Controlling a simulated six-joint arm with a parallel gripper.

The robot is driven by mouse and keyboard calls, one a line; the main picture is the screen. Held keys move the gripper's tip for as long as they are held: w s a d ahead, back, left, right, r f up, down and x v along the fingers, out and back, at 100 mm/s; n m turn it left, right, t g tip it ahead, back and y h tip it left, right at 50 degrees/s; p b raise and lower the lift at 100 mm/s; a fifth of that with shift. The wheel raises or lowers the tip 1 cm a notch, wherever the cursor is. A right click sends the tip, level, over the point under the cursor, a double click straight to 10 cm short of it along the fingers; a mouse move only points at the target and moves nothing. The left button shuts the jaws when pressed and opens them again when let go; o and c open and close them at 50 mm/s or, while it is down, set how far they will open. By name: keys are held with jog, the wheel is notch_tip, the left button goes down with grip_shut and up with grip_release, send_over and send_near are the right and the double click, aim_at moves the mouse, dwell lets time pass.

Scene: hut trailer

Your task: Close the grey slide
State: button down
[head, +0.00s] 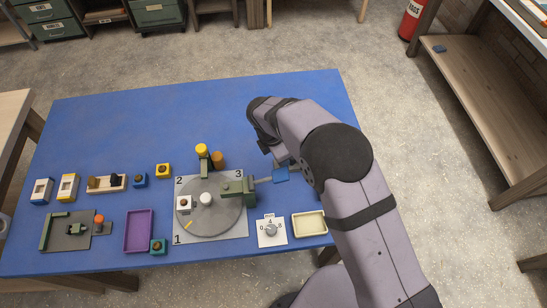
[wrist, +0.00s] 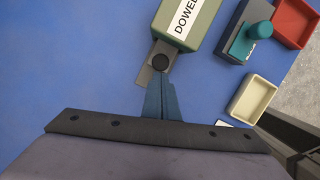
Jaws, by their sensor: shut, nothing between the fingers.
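In the head view my arm hides the slide and the green box.
A cream tray (wrist: 251,98), a dark block with a teal knob (wrist: 248,40) and a red tray (wrist: 296,18) stand to the right in the wrist view. A turntable (head: 218,222) and dial plate (head: 271,240) lie left of my arm. The back of the blue table (head: 150,120) is clear.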

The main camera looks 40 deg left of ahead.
jog(key=s, duration=0.1)
jog(key=s+a, duration=0.1)
jog(key=s, duration=0.1)
jog(key=shift+s+a, duration=0.2)
jog(key=shift+a, duration=0.2)
jog(key=b+v, duration=0.3)
jog(key=v, duration=0.7)
jog(key=w+d+r+m+g, duration=0.1)
jog(key=w+d+m, duration=0.2)
jog(key=d+m, duration=0.35)
jog(key=w+d+r+m, duration=0.1)
jog(key=w+d+m, duration=0.2)
jog(key=d, duration=0.7)
jog(key=w+d+m+g, duration=0.1)
jog(key=w+d+m, duration=0.3)
jog(key=d, duration=0.5)
jog(key=s+d+f+m, duration=0.1)
jog(key=s+d+m, duration=0.5)
jog(key=d+m, duration=0.2)
jog(key=s+d+m+y, duration=0.1)
jog(key=s+d+m, duration=0.4)
jog(key=d+m, duration=0.4)
jog(key=d, duration=0.3)
jog(key=shift+s+f, duration=0.4)
